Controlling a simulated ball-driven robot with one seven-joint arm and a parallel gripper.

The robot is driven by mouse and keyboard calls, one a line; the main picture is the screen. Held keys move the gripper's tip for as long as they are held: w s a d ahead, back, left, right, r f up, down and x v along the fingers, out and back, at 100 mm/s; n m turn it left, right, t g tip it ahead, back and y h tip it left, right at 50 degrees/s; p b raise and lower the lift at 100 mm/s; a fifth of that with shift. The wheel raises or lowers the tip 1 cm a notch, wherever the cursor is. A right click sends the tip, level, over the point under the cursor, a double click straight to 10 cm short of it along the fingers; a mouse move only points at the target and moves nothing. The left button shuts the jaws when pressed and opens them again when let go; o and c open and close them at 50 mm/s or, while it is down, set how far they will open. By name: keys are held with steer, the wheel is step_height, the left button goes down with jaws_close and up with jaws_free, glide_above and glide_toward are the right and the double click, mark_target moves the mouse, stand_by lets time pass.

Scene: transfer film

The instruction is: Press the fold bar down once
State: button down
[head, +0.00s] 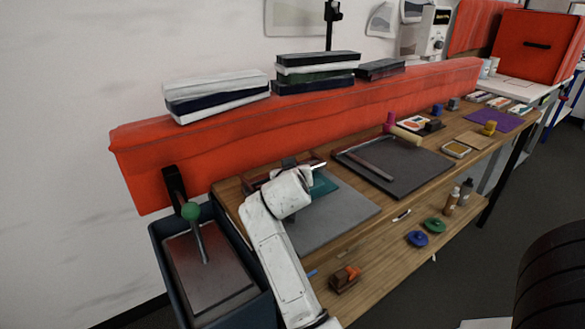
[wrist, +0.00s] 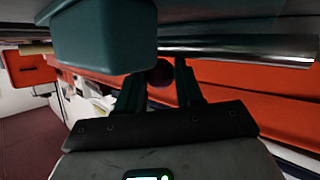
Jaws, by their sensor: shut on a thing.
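The fold bar appears as a bright metal bar (wrist: 240,47) running across the upper right of the wrist view, close beyond my fingers. Only a short bright end of it (head: 320,166) shows in the head view, beside my wrist. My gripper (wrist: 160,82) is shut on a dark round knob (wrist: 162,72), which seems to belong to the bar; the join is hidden. A teal block (wrist: 105,35) hangs close at the upper left of the wrist view. A teal patch (head: 324,184) shows by my gripper in the head view, where my white arm hides the fingers.
A grey plate (head: 335,218) lies on the wooden bench in front. A dark board (head: 400,172) with a rod lies to the right. A long red beam (head: 300,118) runs behind the bench.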

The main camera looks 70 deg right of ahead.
steer(key=shift+s+f, duration=0.1)
steer(key=shift+f, duration=0.45)
steer(key=c, duration=1.2)
jaws_free()
steer(key=o, duration=0.4)
steer(key=shift+r, duration=0.1)
steer(key=shift+o, duration=0.2)
steer(key=shift+r, duration=0.1)
steer(key=shift+a+r, duration=0.15)
steer(key=shift+a, duration=0.05)
steer(key=v, duration=1)
steer(key=shift+a, duration=0.2)
